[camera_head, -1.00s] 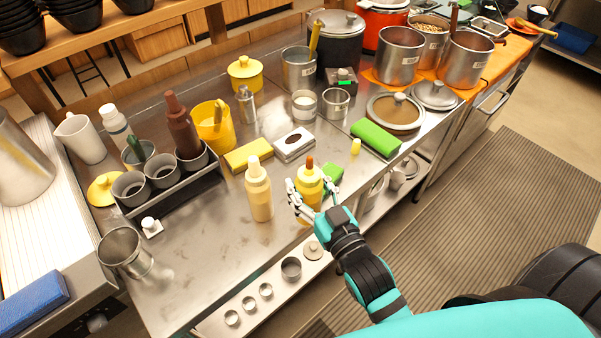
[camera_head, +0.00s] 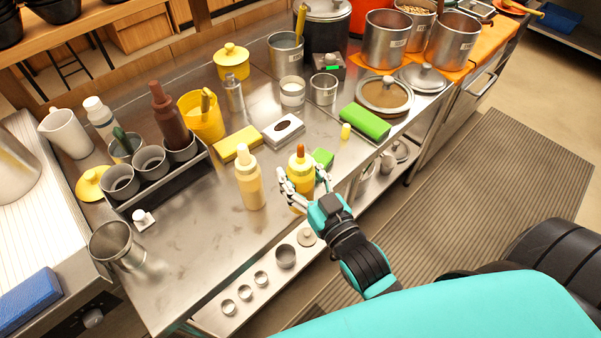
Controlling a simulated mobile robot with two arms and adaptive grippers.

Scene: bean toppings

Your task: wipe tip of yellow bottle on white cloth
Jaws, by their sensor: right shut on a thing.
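A yellow bottle (camera_head: 301,167) with an orange-brown tip stands upright near the front edge of the steel counter. My right gripper (camera_head: 304,186) is shut on this bottle from the front, with fingers on both sides of its body. The bottle's lower part is partly hidden by the fingers. I cannot make out a plain white cloth for sure; a flat white block (camera_head: 283,129) with a dark oval on top lies behind the bottle and may be it. The tip is apart from it. My left gripper is not in view.
A pale yellow squeeze bottle (camera_head: 250,180) stands just left of the held one. A caddy (camera_head: 168,178) holds cups and a brown bottle. The front-left counter is mostly clear.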

